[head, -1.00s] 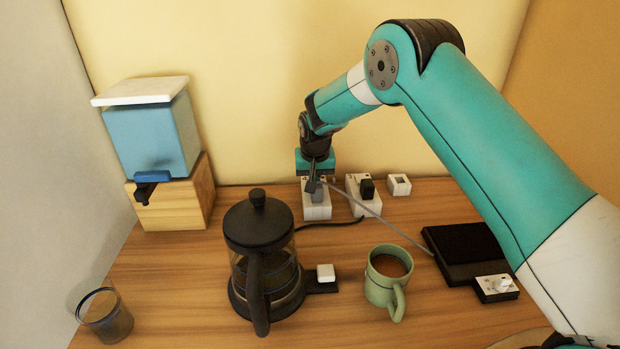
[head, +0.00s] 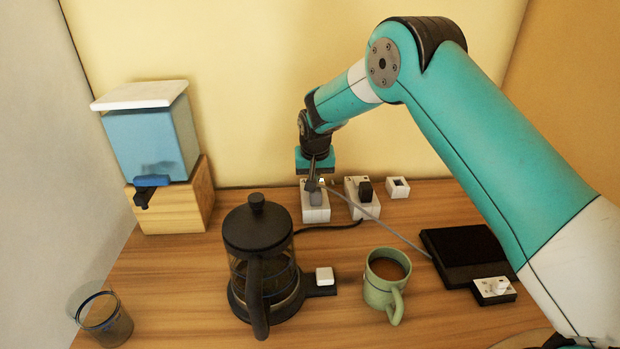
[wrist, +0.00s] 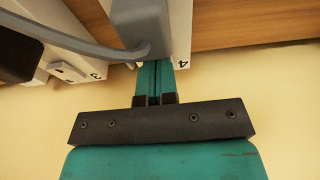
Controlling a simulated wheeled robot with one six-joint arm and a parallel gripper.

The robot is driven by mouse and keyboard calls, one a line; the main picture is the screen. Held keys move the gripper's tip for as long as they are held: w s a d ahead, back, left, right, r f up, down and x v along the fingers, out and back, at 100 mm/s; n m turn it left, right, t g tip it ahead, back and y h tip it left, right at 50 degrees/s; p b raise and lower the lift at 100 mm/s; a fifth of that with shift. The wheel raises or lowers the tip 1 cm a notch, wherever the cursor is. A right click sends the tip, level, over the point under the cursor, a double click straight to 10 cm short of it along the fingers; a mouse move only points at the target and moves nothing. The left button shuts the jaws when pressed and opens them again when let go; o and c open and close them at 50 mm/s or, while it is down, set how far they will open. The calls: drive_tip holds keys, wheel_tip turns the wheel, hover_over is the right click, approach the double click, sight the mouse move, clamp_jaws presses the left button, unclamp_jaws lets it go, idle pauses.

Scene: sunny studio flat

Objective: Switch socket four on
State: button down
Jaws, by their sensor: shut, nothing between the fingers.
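Socket four (head: 315,213) is a white block by the back wall with a grey plug (head: 316,198) and grey cord in it. In the wrist view the block (wrist: 181,20) carries the digit 4, and the plug (wrist: 138,22) covers much of it. My gripper (head: 313,185) is shut and empty, reaching down at the wall-side end of this block. In the wrist view its teal fingertips (wrist: 154,66) are together beside the 4, close to the block. I cannot tell whether they touch it. The switch of socket four is hidden behind the fingers.
Socket three (head: 362,204), with a black plug, stands just right; its switch (wrist: 68,72) shows in the wrist view. A small white box (head: 397,188) is farther right. The coffee press (head: 258,230), green mug (head: 386,283) and black pad (head: 468,252) stand in front.

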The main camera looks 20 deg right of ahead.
drive_tip(key=p+v, duration=0.2)
drive_tip(key=v, duration=0.1)
drive_tip(key=p+v, duration=0.1)
drive_tip(key=v, duration=0.1)
drive_tip(key=shift+w+r, duration=0.15)
drive_tip(key=shift+w, duration=0.2)
drive_tip(key=s+r+b, duration=0.3)
drive_tip(key=s+r, duration=0.1)
drive_tip(key=r, duration=0.3)
drive_tip(key=shift+s+a+r, duration=0.3)
drive_tip(key=shift+a+r, duration=0.05)
drive_tip(key=s+a+r+n+g+y, duration=0.1)
drive_tip(key=s+r+n, duration=0.1)
drive_tip(key=s, duration=1)
drive_tip(key=s+a+r+n+g+y, duration=0.1)
drive_tip(key=s+n, duration=0.3)
drive_tip(key=s, duration=0.9)
drive_tip(key=s+a+r+n+y, duration=0.2)
drive_tip(key=s+r+n, duration=0.1)
drive_tip(key=s, duration=0.9)
drive_tip(key=shift+s+a+r+g+y, duration=0.3)
drive_tip(key=shift+r+g+y, duration=0.1)
drive_tip(key=shift+r, duration=0.1)
